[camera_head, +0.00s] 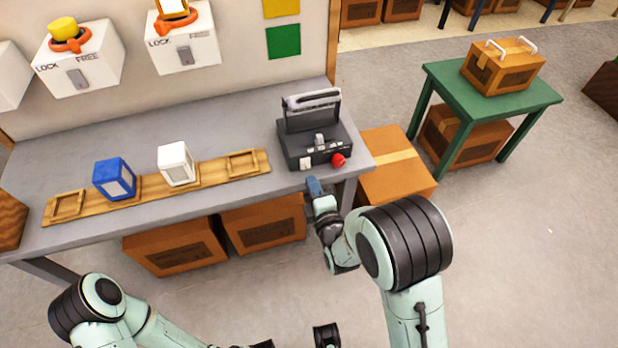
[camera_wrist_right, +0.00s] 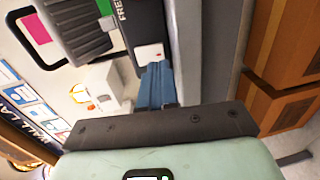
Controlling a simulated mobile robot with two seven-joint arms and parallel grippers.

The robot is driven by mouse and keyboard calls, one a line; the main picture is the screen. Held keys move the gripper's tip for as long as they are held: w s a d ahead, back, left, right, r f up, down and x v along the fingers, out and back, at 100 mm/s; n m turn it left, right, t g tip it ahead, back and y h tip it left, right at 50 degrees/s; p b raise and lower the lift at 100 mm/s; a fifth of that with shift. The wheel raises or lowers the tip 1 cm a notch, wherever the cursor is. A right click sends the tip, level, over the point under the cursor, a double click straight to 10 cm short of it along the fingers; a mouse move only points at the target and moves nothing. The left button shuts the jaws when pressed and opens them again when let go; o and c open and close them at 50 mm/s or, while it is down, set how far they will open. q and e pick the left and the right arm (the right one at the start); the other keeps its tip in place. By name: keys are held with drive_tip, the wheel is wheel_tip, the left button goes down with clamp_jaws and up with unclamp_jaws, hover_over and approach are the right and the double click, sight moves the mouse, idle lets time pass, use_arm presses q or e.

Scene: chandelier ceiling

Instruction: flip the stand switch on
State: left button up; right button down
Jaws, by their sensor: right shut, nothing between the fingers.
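The stand (camera_head: 315,135) is a dark grey device on the right end of the grey workbench, with an upright plate at its back. A small white switch (camera_head: 305,163) sits at its front left; its on or off position is too small to tell. A white rocker with a small red mark (camera_wrist_right: 148,53) shows in the right wrist view, just beyond the fingertips. My right gripper (camera_head: 313,183) has blue fingers, shut and empty, just in front of the stand and below the switch. The shut fingers also show in the wrist view (camera_wrist_right: 157,78).
A red knob (camera_head: 338,160) and a grey lever (camera_head: 319,140) are on the stand near the switch. A wooden rack (camera_head: 210,170) with blue and white blocks lies to the left. Cardboard boxes (camera_head: 395,165) stand beside and under the bench.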

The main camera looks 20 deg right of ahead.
sight(306, 168)
use_arm(q)
drive_tip(key=shift+f, duration=0.2)
use_arm(e)
drive_tip(key=shift+w+f, duration=0.15)
drive_tip(key=shift+w, duration=0.75)
drive_tip(key=shift+w+f, duration=0.1)
drive_tip(key=shift+w, duration=0.75)
drive_tip(key=shift+w+f, duration=0.1)
drive_tip(key=shift+w, duration=0.1)
drive_tip(key=shift+s, duration=0.1)
